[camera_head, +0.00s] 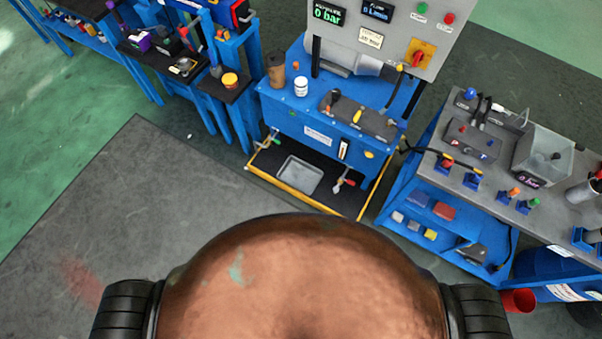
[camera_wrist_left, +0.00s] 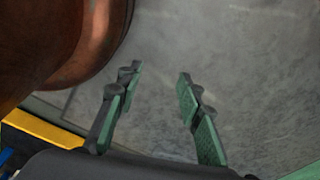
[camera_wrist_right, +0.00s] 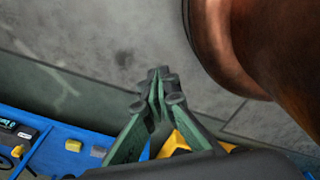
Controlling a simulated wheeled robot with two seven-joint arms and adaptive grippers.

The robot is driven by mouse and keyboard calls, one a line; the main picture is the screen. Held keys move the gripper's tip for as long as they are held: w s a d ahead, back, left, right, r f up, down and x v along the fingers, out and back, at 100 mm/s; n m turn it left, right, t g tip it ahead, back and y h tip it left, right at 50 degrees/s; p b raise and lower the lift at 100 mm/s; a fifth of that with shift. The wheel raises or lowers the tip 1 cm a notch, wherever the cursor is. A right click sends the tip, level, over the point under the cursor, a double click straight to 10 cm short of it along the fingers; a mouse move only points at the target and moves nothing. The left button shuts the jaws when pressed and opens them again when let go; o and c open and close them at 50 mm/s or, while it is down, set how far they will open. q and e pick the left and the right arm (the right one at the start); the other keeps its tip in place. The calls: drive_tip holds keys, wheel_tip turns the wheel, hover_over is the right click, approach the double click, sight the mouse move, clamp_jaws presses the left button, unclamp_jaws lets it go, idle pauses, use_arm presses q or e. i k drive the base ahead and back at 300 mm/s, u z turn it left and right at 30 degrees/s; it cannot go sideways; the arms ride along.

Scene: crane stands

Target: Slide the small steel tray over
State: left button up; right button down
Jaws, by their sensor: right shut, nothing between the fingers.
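The small steel tray (camera_head: 299,174) lies on the dark floor panel under the blue test bench, inside a yellow-edged base. Its rim and empty inside show in the head view. Neither wrist view shows it. My left gripper (camera_wrist_left: 158,78) is open in the left wrist view, with bare grey floor behind its green-padded fingers. My right gripper (camera_wrist_right: 158,76) is shut with its fingertips together and nothing between them. Neither gripper shows in the head view. A large copper-coloured round body (camera_head: 300,280) fills the bottom middle of the head view and shows in both wrist views.
The blue bench (camera_head: 310,122) stands over the tray, with a red-handled valve (camera_head: 343,184) right of the tray and a green-handled one (camera_head: 270,140) to its upper left. A blue trolley (camera_head: 400,190) stands at the right. The grey floor (camera_head: 120,210) at left is clear.

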sight(296, 172)
drive_tip(key=z, duration=0.8)
drive_tip(key=i, duration=1)
drive_tip(key=z, duration=0.05)
